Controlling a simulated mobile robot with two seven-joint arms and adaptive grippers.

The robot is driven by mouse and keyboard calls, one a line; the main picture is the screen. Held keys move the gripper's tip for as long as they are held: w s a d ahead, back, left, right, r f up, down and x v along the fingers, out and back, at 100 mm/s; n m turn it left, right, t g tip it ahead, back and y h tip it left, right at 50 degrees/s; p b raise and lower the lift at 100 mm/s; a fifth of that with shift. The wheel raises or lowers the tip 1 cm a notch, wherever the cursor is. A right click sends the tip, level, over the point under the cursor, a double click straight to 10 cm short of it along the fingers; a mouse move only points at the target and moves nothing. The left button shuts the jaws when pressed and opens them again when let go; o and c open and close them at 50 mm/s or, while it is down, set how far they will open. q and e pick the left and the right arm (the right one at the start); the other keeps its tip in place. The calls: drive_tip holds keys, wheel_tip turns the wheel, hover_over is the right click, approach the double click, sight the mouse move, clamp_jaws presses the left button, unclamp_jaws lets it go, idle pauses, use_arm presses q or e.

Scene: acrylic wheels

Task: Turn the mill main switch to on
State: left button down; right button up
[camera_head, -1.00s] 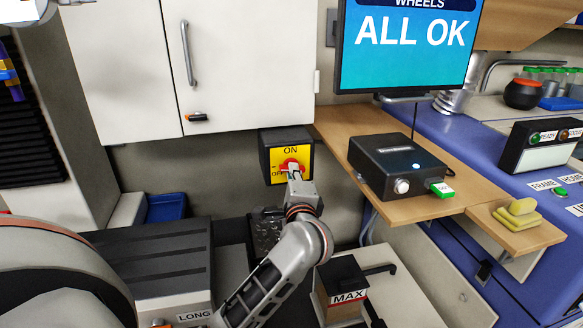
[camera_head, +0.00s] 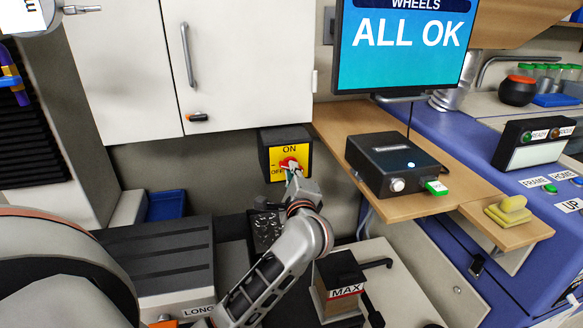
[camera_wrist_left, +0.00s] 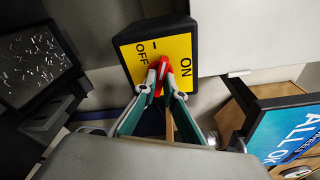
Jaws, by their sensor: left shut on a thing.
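The mill main switch is a black box with a yellow face (camera_head: 276,157) on the wall below the white cabinet. Its face reads ON at the top and OFF at the lower left in the head view. A red knob (camera_head: 288,162) sits on the face and is partly hidden by my fingers. My left gripper (camera_head: 292,173) reaches up to it from below. In the left wrist view, both fingertips of the gripper (camera_wrist_left: 162,88) are closed around the red knob (camera_wrist_left: 163,70), one on each side. The knob's exact angle is hard to tell.
A wooden shelf with a black control box (camera_head: 395,160) is to the right of the switch. The white cabinet (camera_head: 235,75) hangs above. A dark textured panel (camera_head: 265,228) is just below, and a box marked MAX (camera_head: 341,275) stands lower right.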

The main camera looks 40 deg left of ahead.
use_arm(q)
drive_tip(key=m+g+p, duration=0.1)
drive_tip(key=m+p, duration=0.3)
drive_tip(key=shift+p, duration=0.35)
idle(0.6)
idle(0.3)
